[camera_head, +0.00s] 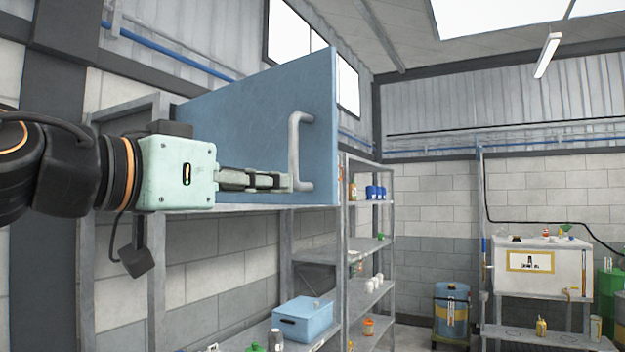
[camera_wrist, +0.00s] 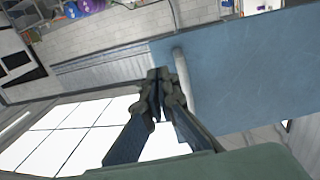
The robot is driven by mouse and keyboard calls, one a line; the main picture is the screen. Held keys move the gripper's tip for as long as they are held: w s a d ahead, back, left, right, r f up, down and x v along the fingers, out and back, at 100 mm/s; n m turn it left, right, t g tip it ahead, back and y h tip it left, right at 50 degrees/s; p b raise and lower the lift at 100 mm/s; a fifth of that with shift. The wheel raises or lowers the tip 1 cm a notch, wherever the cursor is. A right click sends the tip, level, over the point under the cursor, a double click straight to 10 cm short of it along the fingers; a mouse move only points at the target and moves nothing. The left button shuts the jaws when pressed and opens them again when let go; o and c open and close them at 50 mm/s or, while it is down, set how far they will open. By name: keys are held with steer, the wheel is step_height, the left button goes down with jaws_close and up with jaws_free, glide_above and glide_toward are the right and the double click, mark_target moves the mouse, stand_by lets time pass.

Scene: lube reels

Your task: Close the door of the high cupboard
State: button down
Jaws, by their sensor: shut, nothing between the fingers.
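The blue cupboard door (camera_head: 260,120) fills the upper middle of the head view and stands swung out from the shelving frame. It carries a grey vertical bar handle (camera_head: 295,150) near its right edge. My gripper (camera_head: 290,182) is shut and empty. Its fingertips are at the lower end of the handle; whether they touch it I cannot tell. In the wrist view the door (camera_wrist: 250,75) lies to the right, and the handle (camera_wrist: 186,85) runs just right of the shut fingertips (camera_wrist: 162,78). The inside of the cupboard is hidden.
Below the door, a blue bin (camera_head: 303,320) sits on a lower shelf. A grey rack (camera_head: 385,245) with small bottles stands behind. A blue drum (camera_head: 452,310) and a white tank (camera_head: 545,268) stand farther back right. The air right of the door is free.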

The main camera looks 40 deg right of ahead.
mark_target(326, 186)
steer(key=p+x, duration=0.1)
steer(key=x, duration=0.6)
steer(key=shift+d+r+p, duration=0.1)
steer(key=shift+d+p, duration=0.1)
steer(key=shift+p, duration=0.2)
steer(key=shift+w+d, duration=0.1)
steer(key=shift+d, duration=0.3)
